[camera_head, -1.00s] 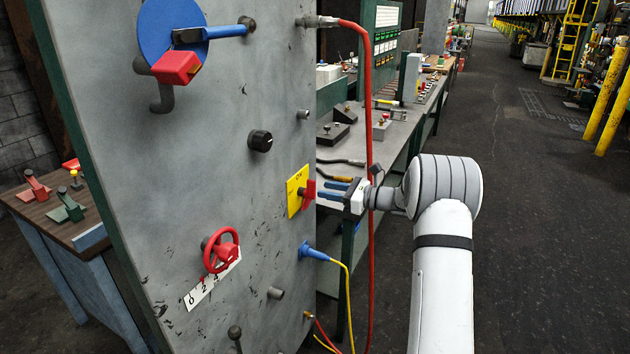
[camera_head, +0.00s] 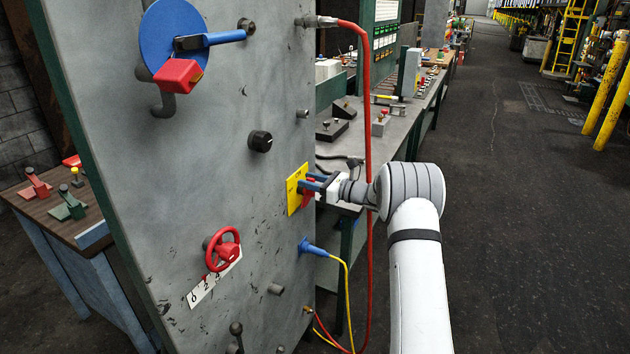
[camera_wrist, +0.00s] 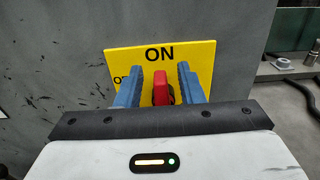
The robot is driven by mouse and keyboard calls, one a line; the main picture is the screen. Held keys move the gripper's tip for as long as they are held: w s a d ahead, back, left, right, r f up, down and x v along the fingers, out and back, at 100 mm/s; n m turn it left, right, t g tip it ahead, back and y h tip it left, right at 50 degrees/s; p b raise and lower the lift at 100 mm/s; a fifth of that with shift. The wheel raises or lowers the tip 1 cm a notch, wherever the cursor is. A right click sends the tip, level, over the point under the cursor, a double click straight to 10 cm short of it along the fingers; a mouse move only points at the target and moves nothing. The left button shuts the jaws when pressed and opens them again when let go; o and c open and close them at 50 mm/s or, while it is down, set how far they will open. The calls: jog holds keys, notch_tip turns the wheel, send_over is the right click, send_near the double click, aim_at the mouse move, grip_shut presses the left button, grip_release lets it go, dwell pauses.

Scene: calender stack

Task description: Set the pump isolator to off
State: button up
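The pump isolator is a red handle (camera_wrist: 160,88) on a yellow plate (camera_wrist: 190,52) fixed to the grey panel. In the wrist view the plate reads "ON" above the handle, with a partly hidden "OF..." at left. The handle stands upright, in line with "ON". My gripper (camera_wrist: 160,85) has its two blue fingers on either side of the handle, with a small gap visible on each side. In the head view my gripper (camera_head: 311,183) is at the yellow plate (camera_head: 294,190), and its fingers partly cover the red handle (camera_head: 307,194).
A red hose (camera_head: 367,120) hangs close by my wrist. Below the plate is a blue plug (camera_head: 312,248) with a yellow cable. A red handwheel (camera_head: 222,250), a black knob (camera_head: 260,141) and a blue disc with a lever (camera_head: 165,40) are on the same panel.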

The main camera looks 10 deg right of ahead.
jog(key=shift+c, duration=0.3)
grip_shut()
jog(key=shift+d, duration=0.4)
jog(key=shift+s+a+r+b, duration=0.1)
jog(key=shift+a+b, duration=0.2)
jog(key=shift+b, duration=0.05)
jog(key=shift+a, duration=0.1)
